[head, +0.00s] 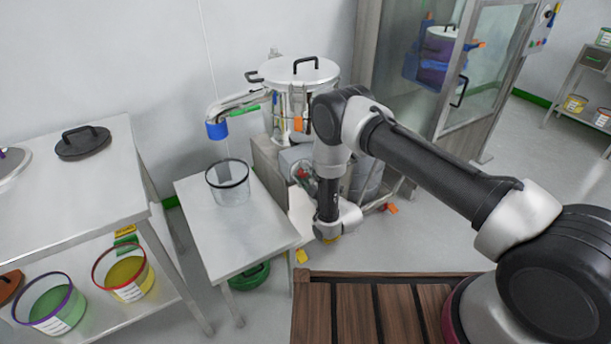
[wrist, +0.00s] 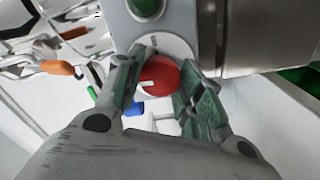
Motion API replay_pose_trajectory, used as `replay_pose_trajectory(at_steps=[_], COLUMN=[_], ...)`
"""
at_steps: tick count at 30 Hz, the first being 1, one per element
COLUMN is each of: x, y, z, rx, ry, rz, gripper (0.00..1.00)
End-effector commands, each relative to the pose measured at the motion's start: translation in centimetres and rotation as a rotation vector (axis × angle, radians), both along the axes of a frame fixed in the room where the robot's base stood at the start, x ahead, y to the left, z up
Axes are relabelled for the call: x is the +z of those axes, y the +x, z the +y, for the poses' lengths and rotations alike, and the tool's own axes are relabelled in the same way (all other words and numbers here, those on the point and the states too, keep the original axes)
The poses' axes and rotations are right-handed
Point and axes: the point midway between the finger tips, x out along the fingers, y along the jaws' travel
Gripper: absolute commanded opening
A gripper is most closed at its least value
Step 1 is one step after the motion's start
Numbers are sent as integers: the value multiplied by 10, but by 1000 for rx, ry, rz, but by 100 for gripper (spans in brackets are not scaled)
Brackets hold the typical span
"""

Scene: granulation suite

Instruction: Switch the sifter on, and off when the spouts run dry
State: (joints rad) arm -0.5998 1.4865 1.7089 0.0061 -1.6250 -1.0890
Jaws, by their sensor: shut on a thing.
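The sifter (head: 312,75) stands against the back wall, with a round steel lid and a black handle. Its spout (head: 238,103) reaches left and ends in a blue sleeve (head: 216,131) above a clear tub (head: 230,193) with a dark rim. The tub looks empty, and no stream shows under the sleeve. In the wrist view a red knob (wrist: 160,76) with a white pointer mark sits on a grey panel, below a green button (wrist: 147,7). My gripper (wrist: 158,88) is shut on the red knob, one finger on each side. In the head view my arm largely hides the fingers.
The tub stands on a small steel table (head: 250,233). A larger steel bench (head: 90,205) at the left has lids on top and pails below. A glass-fronted cabinet (head: 487,75) stands behind my arm. A wooden slatted deck (head: 375,310) lies in front.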

Motion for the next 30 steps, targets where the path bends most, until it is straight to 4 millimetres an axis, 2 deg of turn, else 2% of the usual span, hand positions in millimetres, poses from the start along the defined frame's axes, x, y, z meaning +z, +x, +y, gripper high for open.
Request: replay_pose_trajectory(at_steps=[11,30], x=[-1,-1], y=[-1,-1], z=[0,0], rx=[1,0], ry=[148,646], rz=[102,439], gripper=[14,14])
